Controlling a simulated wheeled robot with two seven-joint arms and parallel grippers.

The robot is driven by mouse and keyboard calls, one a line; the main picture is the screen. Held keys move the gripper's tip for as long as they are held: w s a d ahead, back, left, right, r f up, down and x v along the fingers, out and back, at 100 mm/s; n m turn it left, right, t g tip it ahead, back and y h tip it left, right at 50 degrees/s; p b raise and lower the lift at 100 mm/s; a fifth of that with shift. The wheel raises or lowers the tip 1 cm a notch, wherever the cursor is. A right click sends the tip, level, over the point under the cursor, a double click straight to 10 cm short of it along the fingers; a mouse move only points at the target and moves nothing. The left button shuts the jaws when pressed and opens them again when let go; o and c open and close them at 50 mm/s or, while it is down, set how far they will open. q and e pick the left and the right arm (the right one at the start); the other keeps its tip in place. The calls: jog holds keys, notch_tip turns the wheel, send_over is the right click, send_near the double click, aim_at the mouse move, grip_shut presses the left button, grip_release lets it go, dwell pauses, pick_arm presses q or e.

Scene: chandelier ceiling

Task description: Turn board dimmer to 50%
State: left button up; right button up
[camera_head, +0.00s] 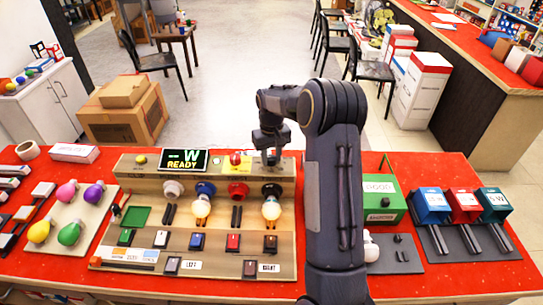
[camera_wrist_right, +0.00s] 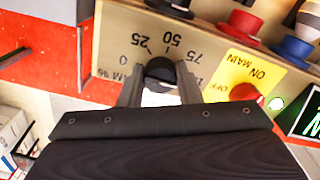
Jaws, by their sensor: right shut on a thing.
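The wooden board (camera_head: 150,180) lies on the red table in the head view. Its dimmer knob (camera_wrist_right: 160,70) is dark and round and shows in the right wrist view, with 0, 25, 50 and 75 printed around it. My right gripper (camera_wrist_right: 160,82) has a finger on either side of the knob and is shut on it. In the head view my right gripper (camera_head: 271,157) is at the board's far right edge, covering the knob. The knob's pointer cannot be made out. My left gripper is not in view.
A display (camera_head: 184,160) reads "--W READY". A red main switch (camera_wrist_right: 244,92) on a yellow plate sits beside the dimmer. Bulbs stand in the board's sockets, including one at the right (camera_head: 271,208). Colored bins (camera_head: 466,206) stand at the right.

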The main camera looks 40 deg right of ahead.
jog(key=shift+n, duration=0.4)
jog(key=n, duration=0.3)
jog(key=shift+d+n+b, duration=0.1)
jog(key=shift+n+b, duration=0.2)
jog(key=n, duration=0.4)
jog(key=shift+d+n, duration=0.1)
jog(key=shift+n, duration=0.2)
jog(key=n, duration=0.4)
jog(key=shift+w, duration=0.1)
jog(key=shift+w+n, duration=0.1)
jog(key=shift+n, duration=2.3)
jog(key=o, duration=1)
jog(key=shift+c, duration=0.2)
jog(key=shift+r, duration=0.1)
